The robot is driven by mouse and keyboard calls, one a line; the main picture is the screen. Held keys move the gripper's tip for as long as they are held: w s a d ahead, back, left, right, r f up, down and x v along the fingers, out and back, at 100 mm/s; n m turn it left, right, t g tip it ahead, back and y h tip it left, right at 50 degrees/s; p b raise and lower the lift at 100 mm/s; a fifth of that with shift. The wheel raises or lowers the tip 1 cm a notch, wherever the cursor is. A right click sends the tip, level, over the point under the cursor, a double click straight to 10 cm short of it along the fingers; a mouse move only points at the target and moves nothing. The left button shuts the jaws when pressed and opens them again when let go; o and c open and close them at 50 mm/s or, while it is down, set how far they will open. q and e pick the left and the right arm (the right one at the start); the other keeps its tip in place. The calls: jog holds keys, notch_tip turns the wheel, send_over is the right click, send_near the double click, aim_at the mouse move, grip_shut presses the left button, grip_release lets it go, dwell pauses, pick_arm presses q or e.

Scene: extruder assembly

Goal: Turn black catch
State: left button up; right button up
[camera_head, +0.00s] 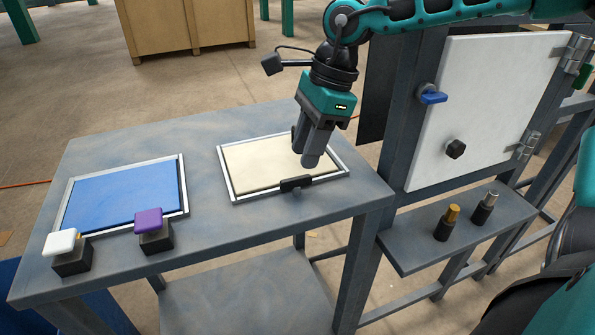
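A black catch (296,184) sits at the front edge of the framed cream panel (262,166) on the table. Its bar lies roughly along the frame edge, with a small stub below it. My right gripper (308,158) points down over the right part of the panel, just behind and above the catch. It looks apart from the catch. Its fingers overlap in this view, so the gap between them is unclear, and I see nothing held. My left gripper is out of view.
A framed blue panel (122,196) lies left, with white (62,243) and purple (149,221) topped black blocks in front. A white door (490,105) at right has a blue catch (432,97) and black knob (455,149). Two pegs stand on the shelf (415,250).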

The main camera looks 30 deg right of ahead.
aim_at(296, 178)
jog(key=b+x, duration=0.1)
jog(key=x, duration=0.3)
jog(key=shift+a+f, duration=0.1)
jog(key=shift+f, duration=0.2)
jog(key=shift+f+b, duration=0.2)
jog(key=shift+b, duration=0.5)
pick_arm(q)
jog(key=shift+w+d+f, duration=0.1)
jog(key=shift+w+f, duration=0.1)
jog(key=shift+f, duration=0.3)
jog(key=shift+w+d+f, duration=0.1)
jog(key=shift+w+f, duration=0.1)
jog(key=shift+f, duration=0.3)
pick_arm(e)
grip_shut()
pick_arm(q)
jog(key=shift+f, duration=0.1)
